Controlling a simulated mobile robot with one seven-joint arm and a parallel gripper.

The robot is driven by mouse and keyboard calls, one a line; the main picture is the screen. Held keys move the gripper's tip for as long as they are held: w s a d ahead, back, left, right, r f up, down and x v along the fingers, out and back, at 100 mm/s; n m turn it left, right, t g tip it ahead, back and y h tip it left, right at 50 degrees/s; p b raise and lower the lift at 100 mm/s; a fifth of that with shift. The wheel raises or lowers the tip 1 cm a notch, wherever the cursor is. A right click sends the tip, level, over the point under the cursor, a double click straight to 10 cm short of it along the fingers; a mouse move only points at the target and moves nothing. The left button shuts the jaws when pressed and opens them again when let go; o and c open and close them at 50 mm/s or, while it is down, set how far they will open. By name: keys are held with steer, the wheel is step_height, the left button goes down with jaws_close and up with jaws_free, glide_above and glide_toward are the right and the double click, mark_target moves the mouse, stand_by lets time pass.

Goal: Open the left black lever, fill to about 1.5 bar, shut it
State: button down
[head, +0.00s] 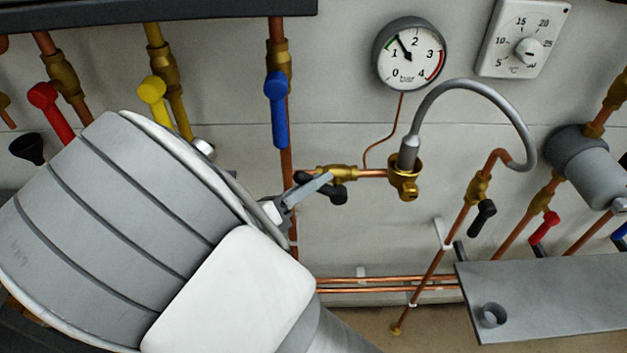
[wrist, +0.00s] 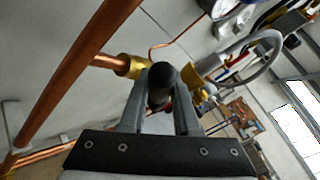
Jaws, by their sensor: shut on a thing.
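The left black lever (head: 338,194) sits at a brass valve (head: 337,172) on the short horizontal copper pipe, left of the brass fitting with the grey hose. My gripper (head: 322,184) is shut on this lever, and a finger covers part of it. In the wrist view the lever's rounded black end (wrist: 160,82) shows between the two fingers of my gripper (wrist: 163,98). How far the lever is turned is hard to tell. The round pressure gauge (head: 409,54) has its needle up and left, between 1 and 2, near the green mark.
A second black lever (head: 482,217) hangs on the right-hand pipe, below the grey hose (head: 470,84). Blue (head: 277,108), yellow (head: 152,90) and red (head: 50,108) levers are to the left. A grey shelf (head: 550,295) juts out at lower right. A thermostat dial (head: 525,40) is beside the gauge.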

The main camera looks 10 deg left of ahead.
mark_target(340, 189)
steer(key=shift+d+r+m+g+y+p, duration=0.35)
steer(key=shift+r+m+g+p, duration=0.3)
steer(key=shift+p, duration=0.85)
steer(key=y+p, duration=0.1)
steer(key=d+m+g+p, duration=0.1)
steer(key=shift+w+r+y+p, duration=0.2)
steer(key=shift+r+y+p, duration=0.15)
steer(key=shift+r+p, duration=0.05)
steer(key=shift+w+d+r+m+g+y+p, duration=0.15)
steer(key=shift+d+m+g+y+p, duration=0.5)
steer(key=shift+y, duration=0.25)
steer(key=shift+w+d+m+g+y+b, duration=0.2)
steer(key=shift+d+m+g+y+b, duration=0.6)
steer(key=shift+y, duration=0.7)
steer(key=c, duration=0.7)
jaws_free()
steer(key=shift+d, duration=0.1)
steer(key=shift+o, duration=0.2)
steer(key=shift+r+p, duration=0.1)
steer(key=shift+p, duration=0.25)
